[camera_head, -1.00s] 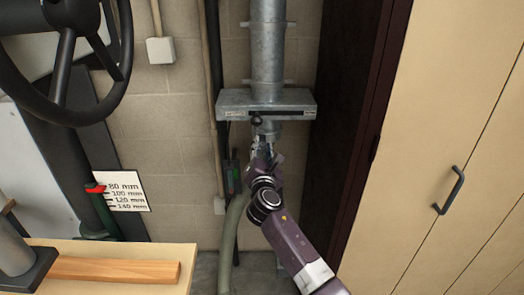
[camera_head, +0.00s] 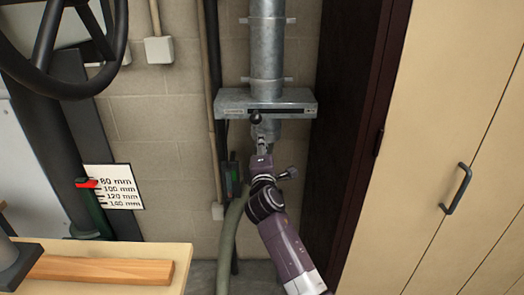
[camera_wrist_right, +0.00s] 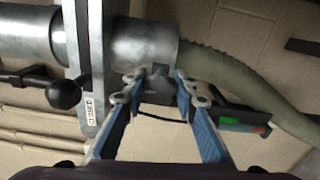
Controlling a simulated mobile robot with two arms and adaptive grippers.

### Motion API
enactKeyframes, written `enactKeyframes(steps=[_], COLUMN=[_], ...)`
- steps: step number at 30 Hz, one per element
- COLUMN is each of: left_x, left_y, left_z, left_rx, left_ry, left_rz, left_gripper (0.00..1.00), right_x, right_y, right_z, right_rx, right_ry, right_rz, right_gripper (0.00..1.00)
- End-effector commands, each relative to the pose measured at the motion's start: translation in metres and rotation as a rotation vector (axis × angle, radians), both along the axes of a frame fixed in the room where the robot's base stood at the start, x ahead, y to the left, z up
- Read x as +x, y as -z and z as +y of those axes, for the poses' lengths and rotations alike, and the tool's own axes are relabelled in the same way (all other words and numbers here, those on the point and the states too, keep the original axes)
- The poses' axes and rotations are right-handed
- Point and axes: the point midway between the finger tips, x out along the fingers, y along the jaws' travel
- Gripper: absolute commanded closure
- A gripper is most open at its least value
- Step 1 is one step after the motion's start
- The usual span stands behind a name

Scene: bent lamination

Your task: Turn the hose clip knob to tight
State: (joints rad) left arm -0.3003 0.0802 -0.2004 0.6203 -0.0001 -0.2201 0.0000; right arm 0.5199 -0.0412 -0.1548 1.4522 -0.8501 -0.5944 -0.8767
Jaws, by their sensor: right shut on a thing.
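My right gripper (camera_head: 263,146) reaches up to the lower end of the metal duct, under the slide gate. In the right wrist view its blue-sided fingers (camera_wrist_right: 160,84) are shut on a dark grey knob (camera_wrist_right: 157,88), taken to be the hose clip knob. The knob sits at the edge of the metal collar (camera_wrist_right: 142,44), where the green-grey hose (camera_wrist_right: 222,72) joins. The clip band and any tight mark cannot be made out. In the head view the arm hides the knob. My left gripper is not in view.
The slide gate (camera_head: 290,103) has a black ball handle (camera_wrist_right: 63,94) close to the fingers. A small box with a green display (camera_wrist_right: 238,124) hangs at right in the wrist view. A tall cabinet (camera_head: 430,120) stands right, a bench (camera_head: 150,252) and handwheel (camera_head: 62,92) left.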

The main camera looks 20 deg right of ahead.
Motion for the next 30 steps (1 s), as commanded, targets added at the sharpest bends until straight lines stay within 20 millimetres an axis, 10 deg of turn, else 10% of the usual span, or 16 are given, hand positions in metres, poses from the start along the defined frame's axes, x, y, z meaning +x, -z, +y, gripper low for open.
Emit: enactKeyframes(steps=[24, 25, 30], left_x=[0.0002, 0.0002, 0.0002], left_y=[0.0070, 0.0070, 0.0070], left_z=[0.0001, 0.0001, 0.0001], left_rx=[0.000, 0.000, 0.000], left_ry=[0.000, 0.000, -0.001], left_rz=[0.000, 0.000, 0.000], left_gripper=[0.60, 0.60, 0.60], right_x=[-0.0002, -0.0002, -0.0002], right_y=[0.0024, 0.0024, 0.0018], right_z=[0.0002, 0.0002, 0.0002], right_rx=[0.121, 0.121, 0.120], right_ry=[0.000, 0.000, 0.000], right_rz=[-0.031, -0.031, -0.031], right_gripper=[0.98, 0.71, 0.55])
